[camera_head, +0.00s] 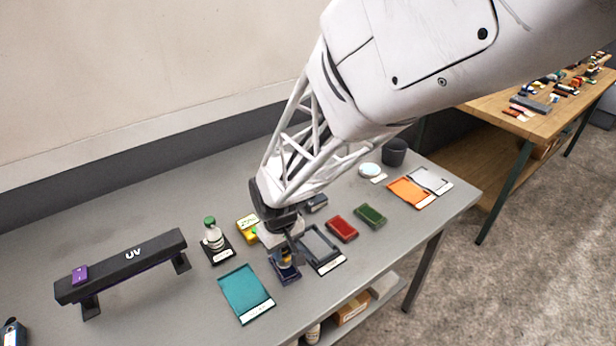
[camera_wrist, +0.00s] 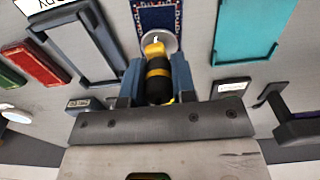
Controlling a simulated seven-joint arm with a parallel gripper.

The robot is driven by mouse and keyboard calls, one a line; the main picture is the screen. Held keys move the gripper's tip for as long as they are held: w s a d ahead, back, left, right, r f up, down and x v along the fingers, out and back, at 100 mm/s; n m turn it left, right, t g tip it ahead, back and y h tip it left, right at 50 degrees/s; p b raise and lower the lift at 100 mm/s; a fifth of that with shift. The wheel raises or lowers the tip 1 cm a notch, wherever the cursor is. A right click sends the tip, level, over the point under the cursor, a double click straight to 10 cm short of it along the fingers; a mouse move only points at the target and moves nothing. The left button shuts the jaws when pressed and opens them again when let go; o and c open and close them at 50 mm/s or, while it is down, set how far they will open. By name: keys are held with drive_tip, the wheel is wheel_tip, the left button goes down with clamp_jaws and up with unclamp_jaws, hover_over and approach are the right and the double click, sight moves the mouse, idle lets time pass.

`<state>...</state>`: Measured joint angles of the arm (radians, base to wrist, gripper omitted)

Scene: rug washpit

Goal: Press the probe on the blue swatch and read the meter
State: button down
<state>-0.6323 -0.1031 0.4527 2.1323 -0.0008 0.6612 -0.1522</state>
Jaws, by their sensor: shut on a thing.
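My gripper (camera_wrist: 157,82) is shut on the black-and-yellow probe (camera_wrist: 158,70), which stands between its two fingers in the wrist view. In the head view the gripper (camera_head: 285,246) is low over the blue swatch (camera_head: 287,276). The swatch also shows in the wrist view as dark blue patterned cloth (camera_wrist: 157,17). A pale round disc at the probe's far end overlaps the swatch; I cannot tell whether it touches. A yellow box with a green spot (camera_head: 246,227), perhaps the meter, is left of the gripper and partly hidden. No reading is legible.
A teal tray (camera_head: 246,293) lies left of the swatch and a grey-framed tray (camera_head: 330,262) right. Red (camera_head: 341,229) and green (camera_head: 370,216) swatches lie farther right. A green-capped bottle (camera_head: 212,234) and the UV lamp (camera_head: 125,266) stand left. The table's left rear is clear.

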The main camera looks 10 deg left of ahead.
drive_tip(key=shift+r, duration=2.8)
drive_tip(key=shift+w, duration=0.1)
drive_tip(key=w+d+r+m, duration=0.25)
drive_tip(key=w+d, duration=0.35)
drive_tip(key=w, duration=0.6)
drive_tip(key=w+d+r+m, duration=0.2)
drive_tip(key=w+d+r, duration=0.25)
drive_tip(key=w, duration=0.75)
drive_tip(key=w+d+r+m, duration=0.2)
drive_tip(key=w+d, duration=0.6)
drive_tip(key=d, duration=0.3)
drive_tip(key=w+d+r+m, duration=0.2)
drive_tip(key=w+d, duration=0.7)
drive_tip(key=d, duration=0.2)
